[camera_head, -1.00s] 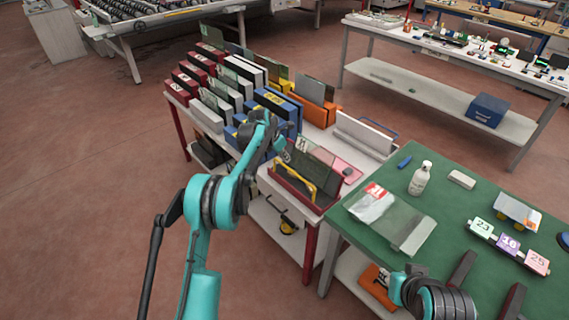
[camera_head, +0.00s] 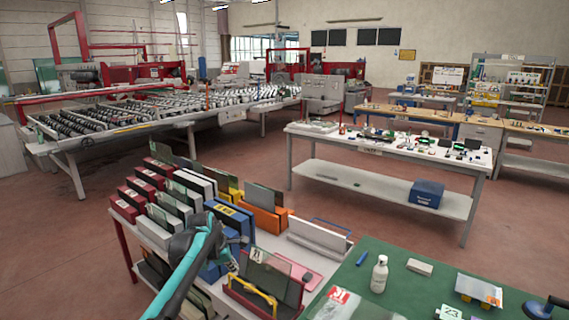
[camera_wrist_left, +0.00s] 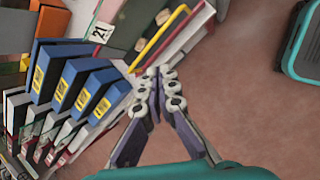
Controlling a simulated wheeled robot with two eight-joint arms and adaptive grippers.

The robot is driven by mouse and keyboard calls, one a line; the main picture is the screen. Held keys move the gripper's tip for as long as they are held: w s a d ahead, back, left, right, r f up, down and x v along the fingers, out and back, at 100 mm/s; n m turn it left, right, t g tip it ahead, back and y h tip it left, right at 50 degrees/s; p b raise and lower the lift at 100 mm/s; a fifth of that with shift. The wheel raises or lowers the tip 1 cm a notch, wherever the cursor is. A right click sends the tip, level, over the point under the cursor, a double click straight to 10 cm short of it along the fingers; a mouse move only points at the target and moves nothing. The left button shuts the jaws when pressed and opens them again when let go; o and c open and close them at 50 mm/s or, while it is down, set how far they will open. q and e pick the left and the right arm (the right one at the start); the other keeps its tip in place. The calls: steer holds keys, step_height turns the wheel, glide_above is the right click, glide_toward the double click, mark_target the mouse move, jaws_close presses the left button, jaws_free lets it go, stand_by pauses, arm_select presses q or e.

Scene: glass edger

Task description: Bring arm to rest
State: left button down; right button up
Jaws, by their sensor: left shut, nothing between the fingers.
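My left arm (camera_head: 190,262) reaches in from the bottom of the head view, over the rack table (camera_head: 127,217). Its gripper (camera_head: 232,266) is small and partly lost against the blue racks there. In the left wrist view the gripper (camera_wrist_left: 160,76) shows clearly, with its fingertips together and nothing between them. It points towards a dark red rack with a yellow handle (camera_wrist_left: 162,35), beside several blue racks (camera_wrist_left: 52,68). I cannot tell how far the fingertips are from them. My right gripper is out of view.
The green worktable (camera_head: 408,292) stands at lower right with a white bottle (camera_head: 379,274). A white bench (camera_head: 300,129) with a lower shelf and blue box (camera_head: 427,193) stands behind. A roller conveyor (camera_head: 70,152) is at back left. Open floor lies left of the rack table.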

arm_select(q)
steer(key=s+r+m+t+y, duration=0.1)
steer(key=s+r+m, duration=0.3)
steer(key=s, duration=0.6)
steer(key=s+r+m, duration=0.2)
steer(key=s+m, duration=0.4)
steer(key=s, duration=0.3)
steer(key=s+f+m, duration=0.4)
steer(key=s+m, duration=0.1)
steer(key=s, duration=0.4)
steer(key=s+f+m+t+y+b, duration=0.1)
steer(key=s+f+m, duration=0.3)
steer(key=s, duration=0.6)
steer(key=shift+s+a+m, duration=0.15)
steer(key=shift+a+m, duration=0.25)
steer(key=shift+m, duration=0.8)
